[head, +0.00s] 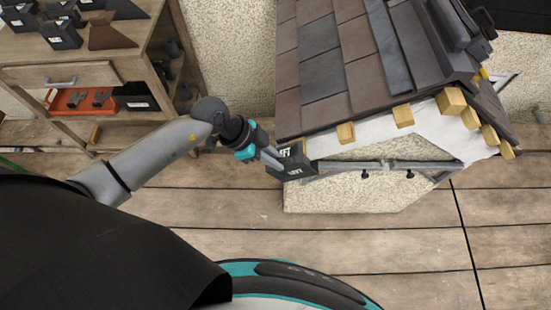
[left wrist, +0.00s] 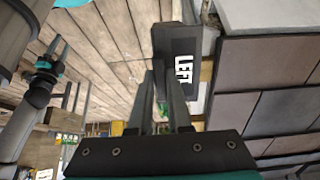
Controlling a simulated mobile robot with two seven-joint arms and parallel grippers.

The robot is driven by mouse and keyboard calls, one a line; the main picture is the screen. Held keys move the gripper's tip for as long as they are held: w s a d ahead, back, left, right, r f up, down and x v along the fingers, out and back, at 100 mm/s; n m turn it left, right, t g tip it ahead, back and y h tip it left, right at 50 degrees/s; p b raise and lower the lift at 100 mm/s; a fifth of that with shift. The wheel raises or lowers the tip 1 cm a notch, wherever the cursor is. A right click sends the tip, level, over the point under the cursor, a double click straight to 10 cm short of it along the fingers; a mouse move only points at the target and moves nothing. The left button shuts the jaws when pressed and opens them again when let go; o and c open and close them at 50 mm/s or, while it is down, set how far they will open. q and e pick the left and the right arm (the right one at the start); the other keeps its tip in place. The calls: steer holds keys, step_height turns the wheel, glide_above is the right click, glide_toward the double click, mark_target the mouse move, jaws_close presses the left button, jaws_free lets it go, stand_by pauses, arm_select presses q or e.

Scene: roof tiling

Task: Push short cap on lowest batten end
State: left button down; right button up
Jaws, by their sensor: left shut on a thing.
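A dark grey cap (head: 291,163) marked LEFT is held at the lower left corner of the tiled roof (head: 345,60). It also shows in the left wrist view (left wrist: 177,45), its lettering turned sideways. My left gripper (head: 272,160) is shut on the cap; its fingers show in the left wrist view (left wrist: 168,100). The cap sits beside the roof's eave edge, left of a bare batten end (head: 346,133). Any batten end behind the cap is hidden, and I cannot tell whether the cap touches it. My right gripper (left wrist: 74,97) shows small in the left wrist view, fingers apart and empty.
More wooden batten ends (head: 403,116) stick out along the white verge strip. A grey metal bar (head: 390,163) runs below them. A wooden workbench (head: 90,75) with dark caps and a red tray (head: 80,101) stands at left. The plank floor (head: 400,245) in front is clear.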

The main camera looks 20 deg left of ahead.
mark_target(283, 151)
arm_select(q)
steer(key=shift+w+p, duration=0.35)
stand_by(0.4)
steer(key=shift+w+a, duration=0.15)
steer(key=shift+w, duration=0.05)
stand_by(0.4)
steer(key=shift+w+a, duration=0.1)
steer(key=shift+w, duration=0.35)
stand_by(0.4)
steer(key=shift+w+a, duration=0.1)
steer(key=shift+w, duration=0.3)
steer(key=shift+w+a+p, duration=0.2)
steer(key=shift+w+p, duration=0.25)
steer(key=shift+w, duration=0.05)
stand_by(0.9)
steer(key=c, duration=0.8)
jaws_free()
steer(key=shift+o, duration=0.2)
